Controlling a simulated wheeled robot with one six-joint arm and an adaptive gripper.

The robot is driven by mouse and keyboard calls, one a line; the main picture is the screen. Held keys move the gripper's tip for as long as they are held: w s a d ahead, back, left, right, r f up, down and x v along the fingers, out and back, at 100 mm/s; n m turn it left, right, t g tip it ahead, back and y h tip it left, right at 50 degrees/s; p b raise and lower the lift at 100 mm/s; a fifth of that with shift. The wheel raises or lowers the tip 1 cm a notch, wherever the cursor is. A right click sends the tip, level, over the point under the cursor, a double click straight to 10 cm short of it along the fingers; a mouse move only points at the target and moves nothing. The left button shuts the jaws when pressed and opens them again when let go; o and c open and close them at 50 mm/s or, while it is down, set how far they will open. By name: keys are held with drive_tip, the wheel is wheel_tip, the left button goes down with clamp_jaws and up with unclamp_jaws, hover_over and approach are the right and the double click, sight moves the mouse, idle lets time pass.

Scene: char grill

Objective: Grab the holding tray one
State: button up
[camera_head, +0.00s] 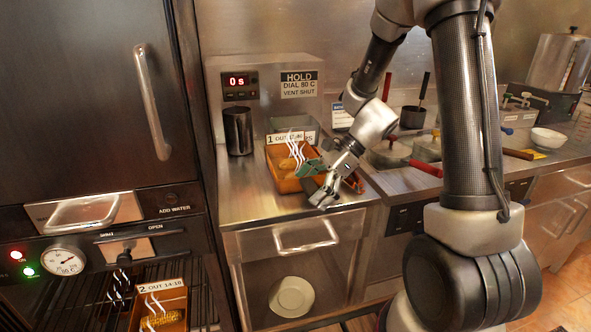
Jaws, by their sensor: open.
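The holding tray one (283,184) is an orange-brown tray on the steel counter below the hold cabinet, with a label starting "1 OUT" at its back. Food and white steam marks show inside it. My gripper (322,186) is open at the tray's right front corner, partly in front of it. It overlaps the tray's right side, and I cannot tell whether its fingers touch or straddle the rim. A second tray (144,317), labelled "2 OUT 14:18", sits low at the left on a dark rack.
A dark metal cup (238,131) stands left of the tray. The hold cabinet (265,88) reads "0 s". Red-handled lidded pans (391,152) and a white bowl (548,138) are on the right. The counter's front left is bare. A plate (291,297) lies on the shelf below.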

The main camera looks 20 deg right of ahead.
drive_tip(key=c, duration=1.2)
